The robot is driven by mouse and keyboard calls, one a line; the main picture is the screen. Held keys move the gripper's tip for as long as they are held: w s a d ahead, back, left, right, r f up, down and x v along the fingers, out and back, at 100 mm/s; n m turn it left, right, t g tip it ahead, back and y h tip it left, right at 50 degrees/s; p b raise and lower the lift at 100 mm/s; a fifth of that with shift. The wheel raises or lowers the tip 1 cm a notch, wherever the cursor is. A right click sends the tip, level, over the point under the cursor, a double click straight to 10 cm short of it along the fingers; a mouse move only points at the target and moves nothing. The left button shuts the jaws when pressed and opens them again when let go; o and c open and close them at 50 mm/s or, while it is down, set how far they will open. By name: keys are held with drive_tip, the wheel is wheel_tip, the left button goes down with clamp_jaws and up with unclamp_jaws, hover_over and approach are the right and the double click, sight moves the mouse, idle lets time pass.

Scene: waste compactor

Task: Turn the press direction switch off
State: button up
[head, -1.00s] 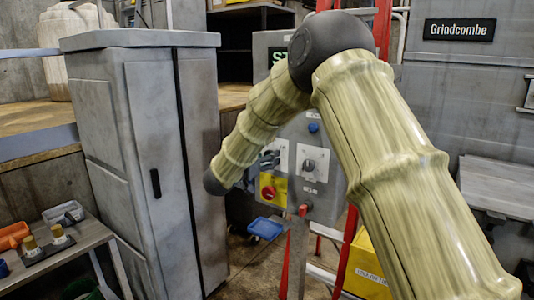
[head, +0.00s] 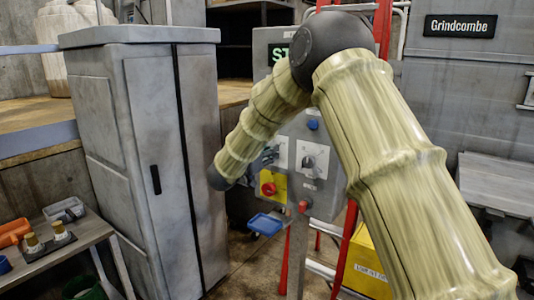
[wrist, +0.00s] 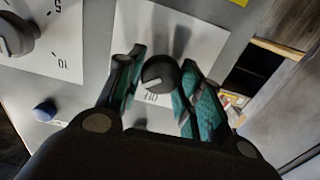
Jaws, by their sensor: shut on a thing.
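The grey control panel (head: 322,193) stands behind my arm in the head view. My gripper (head: 267,158) is at the panel's left white plate, and the switch there is mostly hidden behind it. In the wrist view my gripper (wrist: 158,78) has its teal-padded fingers on both sides of a dark round switch knob (wrist: 162,69) and is shut on it. The knob has a white pointer mark and sits on a white plate (wrist: 207,38). Printed marks beside the knob are partly hidden, and I cannot read its name.
A second dark knob (head: 308,162) sits on the white plate to the right. A red knob (head: 269,188) on yellow is just below, and a blue button (head: 313,125) above. A grey cabinet (head: 138,150) stands left, close to my arm. A red ladder (head: 349,235) stands behind the panel.

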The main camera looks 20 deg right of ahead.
drive_tip(key=shift+w+a+f+n+p, duration=0.1)
drive_tip(key=shift+n+p, duration=4.05)
drive_tip(key=shift+n, duration=0.65)
drive_tip(key=o, duration=1)
drive_tip(key=shift+a, duration=0.1)
